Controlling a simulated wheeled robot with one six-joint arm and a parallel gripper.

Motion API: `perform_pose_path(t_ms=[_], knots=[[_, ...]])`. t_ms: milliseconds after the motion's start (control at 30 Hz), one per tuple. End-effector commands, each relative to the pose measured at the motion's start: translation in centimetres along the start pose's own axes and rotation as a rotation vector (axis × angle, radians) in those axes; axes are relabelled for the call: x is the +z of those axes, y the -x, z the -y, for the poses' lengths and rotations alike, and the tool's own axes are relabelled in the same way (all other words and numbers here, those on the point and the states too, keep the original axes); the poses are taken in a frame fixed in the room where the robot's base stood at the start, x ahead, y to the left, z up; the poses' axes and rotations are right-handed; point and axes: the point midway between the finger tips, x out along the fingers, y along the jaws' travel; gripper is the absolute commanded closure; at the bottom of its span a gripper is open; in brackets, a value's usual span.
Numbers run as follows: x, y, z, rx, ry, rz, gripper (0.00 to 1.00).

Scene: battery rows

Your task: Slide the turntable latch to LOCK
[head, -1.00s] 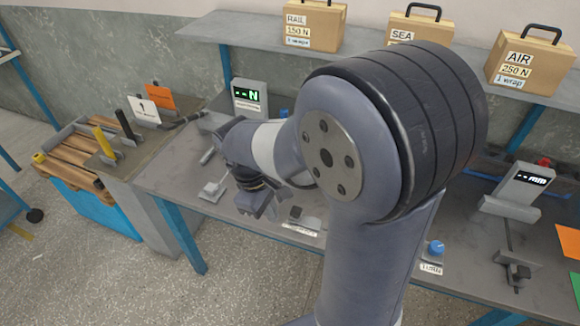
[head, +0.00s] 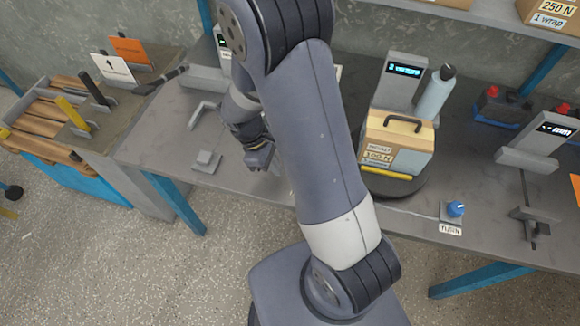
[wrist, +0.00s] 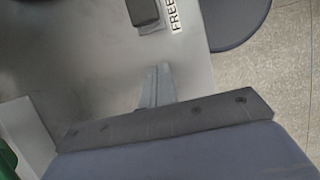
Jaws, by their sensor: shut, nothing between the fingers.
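A dark block (wrist: 145,12), apparently the latch knob, lies at the top of the wrist view beside a white label (wrist: 178,12) reading FREE. My arm hides the latch in the head view. My gripper (head: 258,160) is low over the bench, left of the turntable. In the wrist view its fingers (wrist: 157,85) are shut and empty, apart from the block in the picture.
A labelled box (head: 398,145) stands on the turntable. Behind it are a display (head: 403,75) and a grey bottle (head: 436,92). A blue knob (head: 456,209) labelled TURN is on the right. A small grey block (head: 207,160) is left of my gripper.

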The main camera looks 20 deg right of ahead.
Motion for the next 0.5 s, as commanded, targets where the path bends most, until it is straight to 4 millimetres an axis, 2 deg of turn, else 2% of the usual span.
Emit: perform_pose_path(t_ms=[100, 200, 500], knots=[[1.9, -0.6, 0.0, -0.002, -0.003, 0.001, 1.0], [2.9, -1.1, 0.0, -0.001, -0.003, 0.0, 1.0], [3.7, -1.6, 0.0, 0.001, 0.0, -0.001, 1.0]])
